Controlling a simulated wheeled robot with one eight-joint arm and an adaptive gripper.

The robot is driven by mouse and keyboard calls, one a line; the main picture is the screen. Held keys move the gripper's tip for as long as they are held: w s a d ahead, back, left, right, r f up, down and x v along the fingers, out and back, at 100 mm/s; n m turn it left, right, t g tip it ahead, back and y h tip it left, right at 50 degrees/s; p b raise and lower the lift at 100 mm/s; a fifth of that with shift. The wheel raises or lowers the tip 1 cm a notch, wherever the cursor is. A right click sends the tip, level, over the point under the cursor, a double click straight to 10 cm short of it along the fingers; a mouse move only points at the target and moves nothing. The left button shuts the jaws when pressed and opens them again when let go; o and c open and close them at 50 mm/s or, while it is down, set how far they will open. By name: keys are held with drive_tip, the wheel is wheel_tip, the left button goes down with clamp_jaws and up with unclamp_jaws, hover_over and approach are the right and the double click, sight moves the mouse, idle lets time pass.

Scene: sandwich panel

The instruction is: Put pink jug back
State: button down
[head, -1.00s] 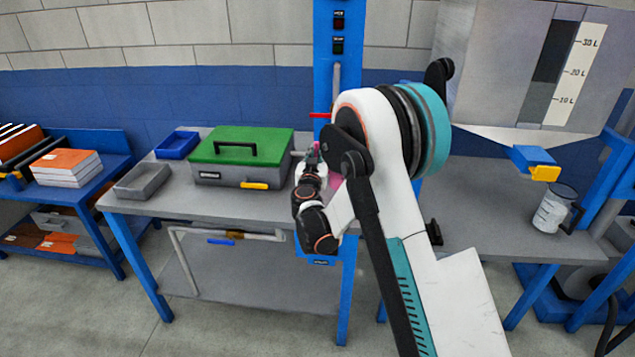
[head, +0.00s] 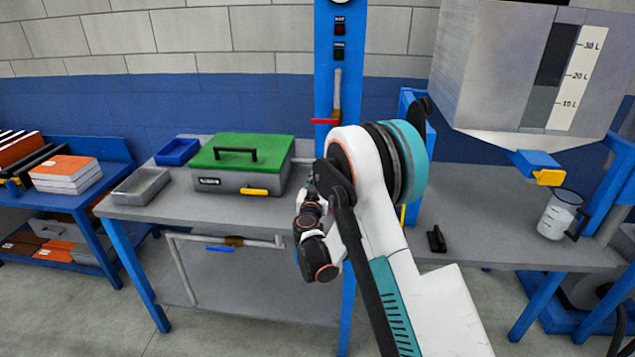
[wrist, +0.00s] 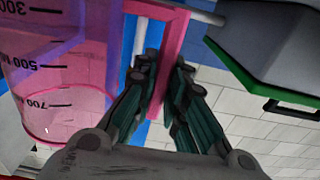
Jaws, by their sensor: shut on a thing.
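The pink jug (wrist: 70,60) is see-through, with dark volume marks, and fills the left side of the wrist view. The marks read upside down there. Its solid pink handle (wrist: 176,45) runs between the fingers of my gripper (wrist: 164,80), which is shut on it. In the head view my gripper (head: 312,178) is in front of the blue column, right of the green-lidded box. There the jug is hidden behind my arm. I cannot tell whether the jug touches anything below it.
The grey bench (head: 225,212) holds a green-lidded toolbox (head: 240,165), a grey tray (head: 141,187) and a blue tray (head: 178,152). A blue column (head: 340,75) rises behind. A clear jug (head: 558,214) stands on the right bench, below a tank with a yellow-ended tap (head: 540,166).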

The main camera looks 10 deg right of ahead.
drive_tip(key=c, duration=1.6)
unclamp_jaws()
drive_tip(key=shift+c, duration=0.2)
drive_tip(key=p+v, duration=0.1)
drive_tip(key=v, duration=1.1)
drive_tip(key=s+d+r+g, duration=0.6)
drive_tip(key=s+d+r, duration=0.4)
drive_tip(key=s+r, duration=0.3)
drive_tip(key=s+a+n+g+y, duration=0.1)
drive_tip(key=s+a+g+y, duration=0.1)
drive_tip(key=s, duration=1.1)
drive_tip(key=s+a+n+g+y, duration=0.2)
drive_tip(key=s+y, duration=0.1)
drive_tip(key=s, duration=1)
drive_tip(key=shift+f+n+y, duration=0.25)
drive_tip(key=shift+n+y, duration=0.05)
